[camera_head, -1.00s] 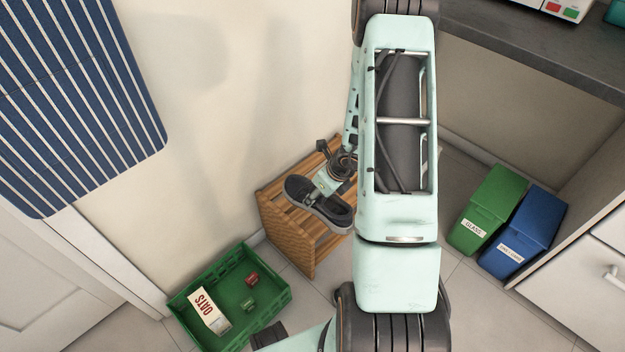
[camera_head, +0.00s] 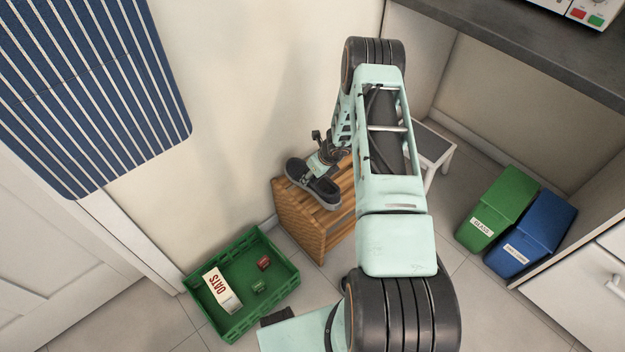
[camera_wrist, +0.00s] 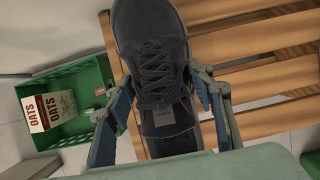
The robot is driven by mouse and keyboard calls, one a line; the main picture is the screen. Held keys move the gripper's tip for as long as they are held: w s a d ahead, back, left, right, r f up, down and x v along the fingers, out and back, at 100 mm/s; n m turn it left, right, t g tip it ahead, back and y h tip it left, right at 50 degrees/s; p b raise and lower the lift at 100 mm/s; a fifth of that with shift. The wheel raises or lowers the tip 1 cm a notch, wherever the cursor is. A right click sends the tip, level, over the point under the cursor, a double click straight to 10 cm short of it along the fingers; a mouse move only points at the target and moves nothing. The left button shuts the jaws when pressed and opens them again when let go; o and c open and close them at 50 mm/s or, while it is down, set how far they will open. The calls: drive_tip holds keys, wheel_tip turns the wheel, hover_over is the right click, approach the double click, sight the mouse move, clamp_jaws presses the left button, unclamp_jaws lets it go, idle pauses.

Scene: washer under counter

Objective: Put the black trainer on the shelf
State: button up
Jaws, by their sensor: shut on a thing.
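The black trainer (camera_head: 326,191) has a grey sole and is over the slatted top of the wooden shelf (camera_head: 301,220), near its wall side. My gripper (camera_head: 321,166) is shut on the trainer. In the wrist view, the fingers (camera_wrist: 160,80) clasp both sides of the shoe around its laces. The trainer (camera_wrist: 150,30) shows laces and a pale tongue label there, with slats of the shelf (camera_wrist: 265,80) behind it. I cannot tell whether the sole touches the slats. My arm hides part of the shelf's right side in the head view.
A green crate (camera_head: 284,283) with an oats carton (camera_head: 222,290) and two small boxes stands left of the shelf. A white stool (camera_head: 432,145) stands behind my arm. Green (camera_head: 497,208) and blue (camera_head: 533,235) bins stand at the right. The wall is close behind the shelf.

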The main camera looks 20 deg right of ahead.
sight(312, 180)
drive_tip(key=shift+w+a+f, duration=0.1)
drive_tip(key=shift+w+f, duration=0.05)
drive_tip(key=shift+w, duration=0.05)
drive_tip(key=shift+w+f+b, duration=0.1)
drive_tip(key=shift+f+b, duration=0.3)
drive_tip(key=shift+f, duration=1.2)
drive_tip(key=shift+f, duration=0.2)
drive_tip(key=o, duration=1.4)
drive_tip(key=shift+r, duration=0.1)
drive_tip(key=p+v, duration=0.1)
drive_tip(key=v, duration=1.1)
drive_tip(key=shift+p, duration=0.4)
